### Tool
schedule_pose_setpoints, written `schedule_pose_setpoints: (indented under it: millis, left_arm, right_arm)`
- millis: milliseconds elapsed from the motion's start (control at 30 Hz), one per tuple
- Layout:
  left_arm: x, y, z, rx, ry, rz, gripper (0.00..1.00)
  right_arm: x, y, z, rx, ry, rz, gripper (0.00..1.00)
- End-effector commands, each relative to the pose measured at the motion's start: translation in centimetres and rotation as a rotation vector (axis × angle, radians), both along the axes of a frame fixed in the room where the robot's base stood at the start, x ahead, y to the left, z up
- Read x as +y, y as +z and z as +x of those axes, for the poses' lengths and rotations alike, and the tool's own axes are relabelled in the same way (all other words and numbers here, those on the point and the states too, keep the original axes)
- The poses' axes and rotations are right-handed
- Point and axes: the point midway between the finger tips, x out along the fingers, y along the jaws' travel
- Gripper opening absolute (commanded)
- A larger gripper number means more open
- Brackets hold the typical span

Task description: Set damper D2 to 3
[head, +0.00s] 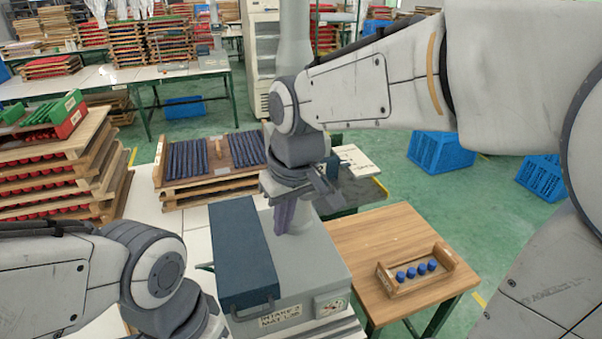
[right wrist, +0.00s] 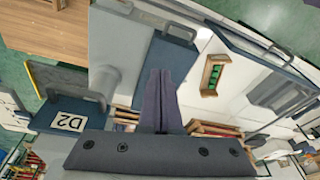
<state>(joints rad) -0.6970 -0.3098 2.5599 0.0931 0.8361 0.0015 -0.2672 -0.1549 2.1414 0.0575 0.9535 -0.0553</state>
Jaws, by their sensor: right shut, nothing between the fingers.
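A white label reading D2 (right wrist: 68,122) sits on a dark blue plate (right wrist: 45,108) at the left of the right wrist view. The damper's setting marks cannot be read. In the head view D2's label does not show; the area behind my right gripper is partly hidden. My right gripper (head: 288,222) is shut and empty, pointing down over the grey box (head: 320,260). Its closed fingers (right wrist: 160,76) also show in the right wrist view, with D2's plate to their left. My left arm comes in at the lower left of the head view, but its gripper's fingers do not show.
The grey box has a dark blue top section (head: 240,245), a front handle (head: 255,308) and a small dial (head: 332,306). A wooden table (head: 385,240) at its right bears a wooden rack (head: 440,252) with several blue pegs. Stacked trays (head: 45,170) stand at the left.

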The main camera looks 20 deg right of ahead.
Motion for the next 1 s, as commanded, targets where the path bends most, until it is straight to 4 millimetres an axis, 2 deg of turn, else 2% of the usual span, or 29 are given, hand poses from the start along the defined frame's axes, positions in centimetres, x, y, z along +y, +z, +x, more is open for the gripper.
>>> schedule_pose_setpoints:
  millis: [33,100,200,333,467,800,1000]
  left_arm:
    - [0.0,0.4,0.0,0.0,0.0,0.0,0.0]
    - [0.0,0.6,0.0,0.0,0.0,0.0,0.0]
    - [0.0,0.8,0.0,0.0,0.001,0.0,0.0]
    - [0.0,0.9,0.0,0.0,0.001,0.0,0.0]
    - [0.0,1.2,0.0,0.0,0.001,0.0,0.0]
    - [0.0,2.4,0.0,0.0,0.001,0.0,0.0]
    - [0.0,2.7,0.0,0.0,0.002,0.0,0.0]
  right_arm:
    - [-2.3,1.9,2.7,-0.028,-0.073,0.0,0.0]
    - [-5.1,3.8,5.2,-0.058,-0.144,-0.006,0.0]
    - [-8.4,5.7,7.4,-0.09,-0.219,-0.015,0.0]
    - [-10.6,6.7,8.5,-0.11,-0.263,-0.023,0.0]
    - [-10.8,5.6,9.0,-0.109,-0.267,-0.024,0.0]
    - [-10.7,-0.2,10.8,-0.108,-0.266,-0.024,0.0]
    - [-10.6,-2.1,11.5,-0.112,-0.266,-0.023,0.0]
